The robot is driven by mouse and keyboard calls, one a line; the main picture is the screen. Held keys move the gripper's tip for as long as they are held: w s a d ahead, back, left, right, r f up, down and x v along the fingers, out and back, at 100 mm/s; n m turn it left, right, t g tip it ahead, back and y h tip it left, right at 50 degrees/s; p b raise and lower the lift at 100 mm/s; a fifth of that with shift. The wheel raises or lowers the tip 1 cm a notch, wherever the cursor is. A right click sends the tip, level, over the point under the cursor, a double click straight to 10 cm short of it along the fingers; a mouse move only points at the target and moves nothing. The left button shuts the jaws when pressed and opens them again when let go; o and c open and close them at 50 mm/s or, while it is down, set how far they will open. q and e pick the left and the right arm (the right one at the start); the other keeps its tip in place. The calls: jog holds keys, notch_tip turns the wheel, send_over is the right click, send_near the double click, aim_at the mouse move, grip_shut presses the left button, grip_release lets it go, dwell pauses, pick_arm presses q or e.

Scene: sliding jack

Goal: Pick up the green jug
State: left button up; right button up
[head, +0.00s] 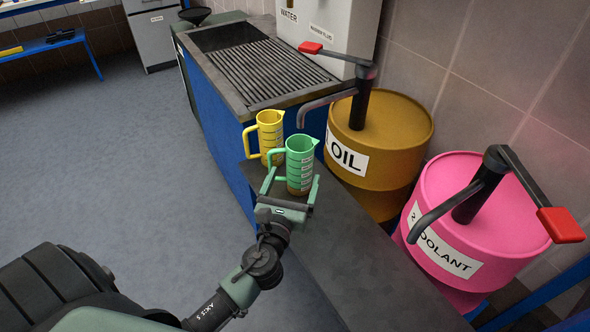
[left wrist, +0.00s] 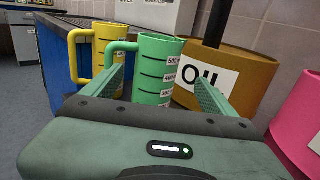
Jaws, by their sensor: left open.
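The green jug (head: 300,163) stands upright on the dark bench, with its handle to the left and a measuring scale on its side. It also shows in the left wrist view (left wrist: 155,72), between the two fingers. My left gripper (head: 292,186) is open, with one finger on each side of the jug's lower body. I cannot tell whether either finger touches it. The jug's base is partly hidden by the gripper. My right gripper is not in view.
A yellow jug (head: 269,134) stands just behind the green one. An oil barrel (head: 395,150) and a pink coolant barrel (head: 480,215), both with pumps, stand to the right. A grated sink (head: 265,70) lies behind. The bench front (head: 370,270) is clear.

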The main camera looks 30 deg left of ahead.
aim_at(303, 147)
pick_arm(q)
jog(key=x, duration=0.6)
jog(key=shift+w, duration=0.1)
jog(key=x, duration=0.5)
jog(key=shift+a+r+p, duration=0.1)
jog(key=shift+a+p, duration=0.2)
jog(key=shift+p, duration=0.05)
jog(key=c, duration=1.8)
grip_shut()
jog(key=shift+r, duration=0.15)
